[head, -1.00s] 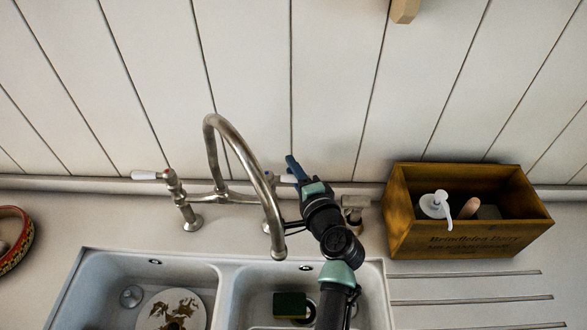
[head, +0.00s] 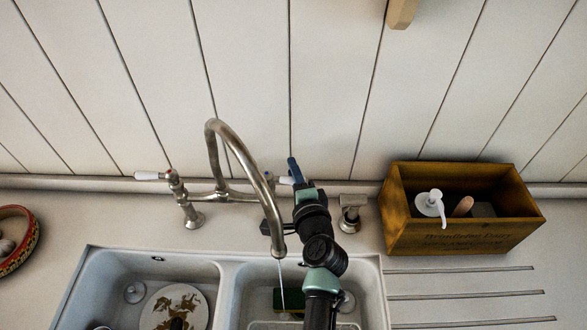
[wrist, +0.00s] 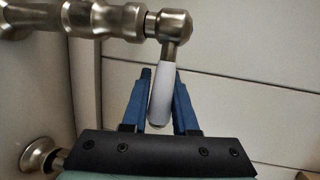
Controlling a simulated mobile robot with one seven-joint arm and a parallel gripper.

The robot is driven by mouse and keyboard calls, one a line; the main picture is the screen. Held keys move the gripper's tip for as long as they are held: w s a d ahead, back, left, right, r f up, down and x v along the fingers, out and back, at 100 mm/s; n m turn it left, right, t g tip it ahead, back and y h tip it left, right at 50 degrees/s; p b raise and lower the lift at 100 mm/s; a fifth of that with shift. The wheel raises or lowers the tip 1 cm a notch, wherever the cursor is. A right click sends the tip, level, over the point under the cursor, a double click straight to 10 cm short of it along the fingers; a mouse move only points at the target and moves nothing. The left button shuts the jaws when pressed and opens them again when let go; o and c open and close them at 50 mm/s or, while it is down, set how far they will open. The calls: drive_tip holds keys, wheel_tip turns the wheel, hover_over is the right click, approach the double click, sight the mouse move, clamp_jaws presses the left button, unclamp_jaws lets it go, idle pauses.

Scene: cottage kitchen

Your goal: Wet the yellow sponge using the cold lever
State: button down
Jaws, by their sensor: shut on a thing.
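The cold lever (wrist: 164,98), a white handle on a metal stem, stands between the blue fingers of my gripper (wrist: 158,105) in the wrist view. My gripper is shut on it. In the head view my gripper (head: 293,172) is behind the tap's spout, and only a bit of the white lever (head: 285,180) shows beside it. A thin stream of water (head: 281,285) falls from the curved tap (head: 238,150) into the right basin. The yellow sponge (head: 287,299), its dark green side showing, lies in that basin, partly hidden by the stream and my arm.
The other white-handled lever (head: 148,175) is left of the tap. A plate (head: 160,301) lies in the left basin. A wooden box (head: 455,236) with a white pump dispenser (head: 430,205) stands on the right of the counter. A patterned bowl (head: 26,246) is at the far left.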

drive_tip(key=c, duration=0.7)
unclamp_jaws()
drive_tip(key=shift+s, duration=0.1)
drive_tip(key=shift+s+f+b+v, duration=0.1)
drive_tip(key=shift+f+b+v, duration=0.45)
drive_tip(key=shift+v, duration=2.2)
drive_tip(key=shift+s+f+b+v, duration=0.2)
drive_tip(key=shift+b+v, duration=0.5)
drive_tip(key=shift+v, duration=2.1)
drive_tip(key=shift+w+f+b+v, duration=0.1)
drive_tip(key=shift+f+b+v, duration=0.5)
drive_tip(key=shift+v, duration=2.15)
drive_tip(key=shift+r, duration=0.1)
